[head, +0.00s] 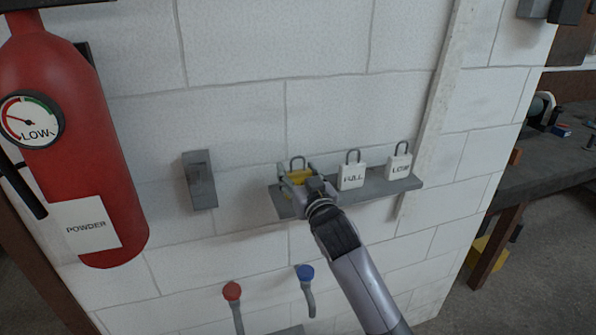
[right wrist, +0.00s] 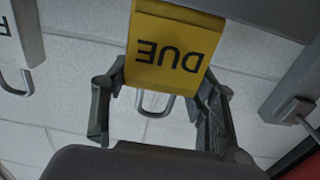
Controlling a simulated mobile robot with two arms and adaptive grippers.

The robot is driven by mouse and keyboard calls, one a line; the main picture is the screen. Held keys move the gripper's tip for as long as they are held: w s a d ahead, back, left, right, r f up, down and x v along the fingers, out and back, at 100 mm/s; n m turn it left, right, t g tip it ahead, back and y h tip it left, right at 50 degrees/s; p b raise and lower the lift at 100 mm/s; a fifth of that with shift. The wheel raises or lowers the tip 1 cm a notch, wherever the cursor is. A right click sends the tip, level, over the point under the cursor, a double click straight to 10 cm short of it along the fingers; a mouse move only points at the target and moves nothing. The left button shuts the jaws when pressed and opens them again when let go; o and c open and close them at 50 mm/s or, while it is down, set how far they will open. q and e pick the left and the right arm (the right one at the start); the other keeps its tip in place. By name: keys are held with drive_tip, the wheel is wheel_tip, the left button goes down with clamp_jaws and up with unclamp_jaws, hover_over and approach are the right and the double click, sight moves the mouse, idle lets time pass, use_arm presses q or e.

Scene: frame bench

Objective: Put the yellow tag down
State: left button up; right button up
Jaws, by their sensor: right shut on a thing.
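The yellow tag (head: 301,175) is padlock-shaped with a metal shackle. My right gripper (head: 297,182) is shut on it, at the left end of the grey shelf (head: 379,192). In the right wrist view the yellow tag (right wrist: 178,48) reads "DUE" upside down, between the two fingers of the right gripper (right wrist: 158,88). The gripper hides the tag's lower part in the head view, so I cannot tell whether it touches the shelf. My left gripper is not in view.
Two white tags stand on the shelf to the right, "FULL" (head: 351,174) and "LOW" (head: 398,166). A grey switch box (head: 199,180) is on the wall to the left. A red extinguisher (head: 75,140) hangs further left. Red (head: 232,291) and blue (head: 305,272) knobs are below.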

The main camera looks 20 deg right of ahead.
drive_tip(key=shift+f, duration=0.1)
drive_tip(key=o, duration=1.1)
drive_tip(key=shift+o, duration=0.2)
